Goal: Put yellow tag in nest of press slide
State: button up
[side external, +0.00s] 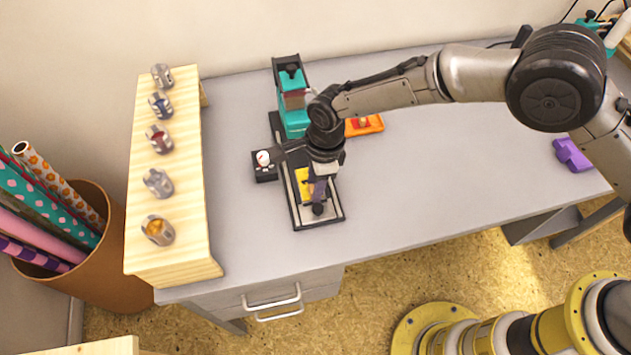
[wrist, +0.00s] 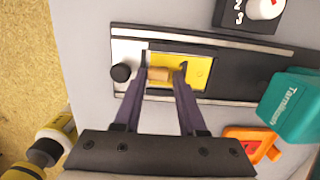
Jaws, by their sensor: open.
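The yellow tag (wrist: 192,72) lies flat on the press slide (wrist: 126,52), inside the dark-edged track. It also shows in the side view (side external: 303,184), partly covered by my gripper. A small tan block (wrist: 158,74) stands on the tag's left part in the wrist view. My gripper (wrist: 163,68) is open, with one finger on each side of the tan block and a gap showing at the fingers. Whether the fingertips touch the tag is not clear. The nest's edges are mostly hidden under the tag and fingers.
A black knob (wrist: 121,72) stands at the slide's end. The teal press (side external: 292,105) rises behind the slide. A black dial box (side external: 264,166) sits beside it, and an orange piece (side external: 366,125) lies right. A wooden rack (side external: 165,200) stands left. The right tabletop is largely clear.

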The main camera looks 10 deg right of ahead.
notch_tip(320, 180, up, 12)
jog(key=d, duration=0.1)
jog(key=shift+s+d, duration=0.2)
jog(key=shift+r, duration=0.1)
jog(key=s+d+r+n+t, duration=0.1)
jog(key=s+d+r+n, duration=0.25)
jog(key=d+r, duration=0.7)
jog(key=s+d+r+n+t, duration=0.2)
jog(key=d+r+n, duration=0.4)
jog(key=d, duration=0.8)
jog(key=s+d+n+t+h, duration=0.1)
jog(key=s+d+n+t, duration=0.1)
jog(key=s+d+n, duration=0.6)
jog(key=s+d, duration=0.6)
jog(key=s, duration=0.4)
jog(key=shift+d, duration=0.3)
